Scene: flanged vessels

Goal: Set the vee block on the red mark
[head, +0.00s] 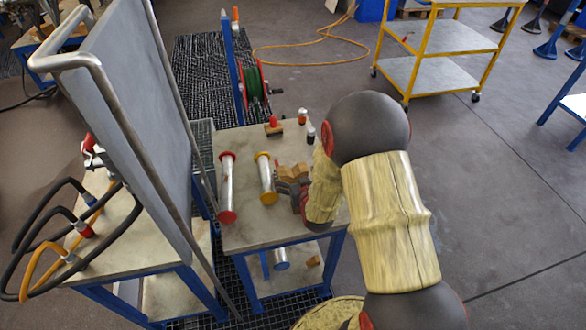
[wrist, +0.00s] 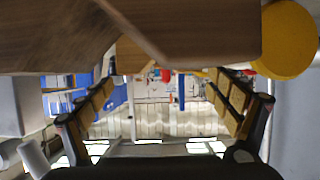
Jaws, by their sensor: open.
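The wooden vee block (head: 294,171) is on the grey table, just right of the yellow-flanged vessel, and my gripper partly hides it in the head view. In the wrist view, the vee block (wrist: 190,35) fills the top, very close to the camera, with its notch visible. My gripper (head: 288,188) is low over the table beside the block. In the wrist view, my gripper (wrist: 160,98) has its two padded fingers spread wide with nothing between them. I cannot make out a red mark on the table; my arm covers its right part.
A red-flanged vessel (head: 227,188) and a yellow-flanged vessel (head: 266,180) lie left of my gripper. A red-topped wooden block (head: 273,126) and two small bottles (head: 302,117) (head: 311,136) stand farther back. A tall grey panel (head: 135,90) rises at left. Bare tabletop (head: 245,235) shows in front.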

